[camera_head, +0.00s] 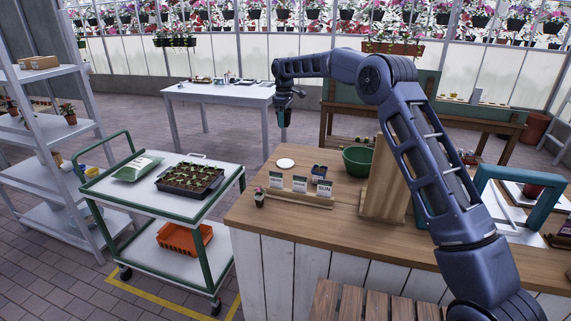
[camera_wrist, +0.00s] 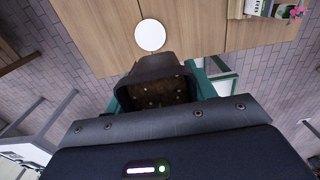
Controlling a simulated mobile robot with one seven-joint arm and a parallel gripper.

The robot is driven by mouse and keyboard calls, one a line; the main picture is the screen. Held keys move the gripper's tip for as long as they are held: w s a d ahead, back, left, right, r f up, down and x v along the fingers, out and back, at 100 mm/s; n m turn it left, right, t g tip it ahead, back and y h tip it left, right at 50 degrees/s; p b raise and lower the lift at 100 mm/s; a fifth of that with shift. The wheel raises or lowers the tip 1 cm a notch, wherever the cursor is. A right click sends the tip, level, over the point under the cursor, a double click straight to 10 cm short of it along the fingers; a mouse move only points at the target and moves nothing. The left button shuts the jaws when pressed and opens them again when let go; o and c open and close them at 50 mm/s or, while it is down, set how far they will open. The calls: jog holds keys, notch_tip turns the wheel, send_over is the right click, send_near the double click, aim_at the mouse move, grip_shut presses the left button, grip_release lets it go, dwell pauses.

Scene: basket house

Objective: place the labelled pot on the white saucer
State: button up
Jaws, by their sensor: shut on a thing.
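My gripper (camera_head: 283,116) is in the air above the far left corner of the wooden counter, higher than the white saucer (camera_head: 285,164). In the wrist view, its teal fingers are shut on a dark pot (camera_wrist: 155,66) with brown soil inside. No label shows on this pot's visible side. The pot is hard to make out in the head view. The white saucer (camera_wrist: 150,35) lies flat and empty on the counter, just past the pot's rim in the wrist view. The pot is apart from the saucer.
Several seed cards (camera_head: 300,184) stand in a wooden holder near the saucer, beside a small flowering pot (camera_head: 259,199). A green bowl (camera_head: 358,160) and a tall wooden board (camera_head: 385,185) stand to the right. A trolley (camera_head: 140,205) is left of the counter.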

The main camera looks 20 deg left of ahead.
aim_at(283, 166)
jog(key=shift+s+a+f, duration=0.15)
jog(key=shift+s+f, duration=0.05)
jog(key=shift+f, duration=0.2)
notch_tip(283, 166, down, 19)
jog(key=shift+f, duration=0.1)
jog(key=shift+f, duration=0.1)
dwell(0.3)
jog(key=o, duration=1)
notch_tip(283, 166, up, 12)
jog(key=shift+r, duration=0.2)
